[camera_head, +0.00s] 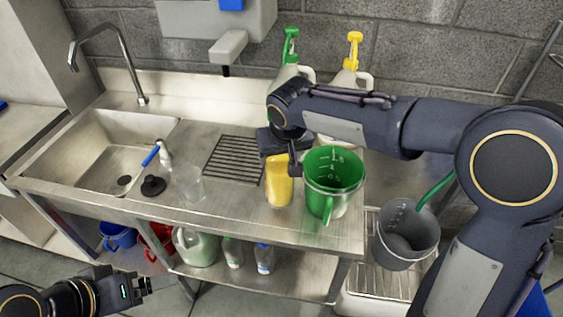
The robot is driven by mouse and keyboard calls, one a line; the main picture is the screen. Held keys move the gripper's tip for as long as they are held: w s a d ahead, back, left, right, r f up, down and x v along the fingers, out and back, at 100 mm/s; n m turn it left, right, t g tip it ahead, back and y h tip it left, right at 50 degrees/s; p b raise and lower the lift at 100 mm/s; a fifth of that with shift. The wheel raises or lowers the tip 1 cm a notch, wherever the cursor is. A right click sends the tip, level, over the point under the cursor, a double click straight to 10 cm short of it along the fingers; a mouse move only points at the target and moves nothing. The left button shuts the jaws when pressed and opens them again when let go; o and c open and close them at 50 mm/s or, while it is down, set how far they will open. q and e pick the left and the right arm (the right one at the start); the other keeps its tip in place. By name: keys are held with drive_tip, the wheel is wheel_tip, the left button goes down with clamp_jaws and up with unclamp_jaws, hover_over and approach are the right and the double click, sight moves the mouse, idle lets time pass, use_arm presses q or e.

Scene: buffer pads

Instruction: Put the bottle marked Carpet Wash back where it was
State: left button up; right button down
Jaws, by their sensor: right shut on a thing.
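A yellow container (279,184) is upright at the front of the steel counter, left of a green measuring jug (333,184). I cannot read any label, so I cannot tell which bottle is marked Carpet Wash. My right gripper (288,164) reaches down over the yellow container and appears shut on its upper part; the arm hides part of the grip. A white bottle with a green pump top (290,48) and one with a yellow pump top (353,52) stand behind my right arm, partly hidden. My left gripper (147,285) is low at the left, away from the counter; its jaw opening is unclear.
A sink (118,150) is at the left. A clear beaker (189,184) and a drain grid (233,160) are on the counter. The shelf below holds a pale green jug (195,247) and small bottles (233,252). A grey bucket (405,236) stands at the right.

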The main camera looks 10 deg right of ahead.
drive_tip(key=shift+w+d+f, duration=0.1)
drive_tip(key=shift+w+f, duration=0.05)
drive_tip(key=shift+f, duration=0.75)
drive_tip(key=shift+w+f, duration=0.15)
drive_tip(key=shift+f, duration=0.7)
drive_tip(key=shift+f, duration=0.15)
drive_tip(key=c, duration=0.5)
unclamp_jaws()
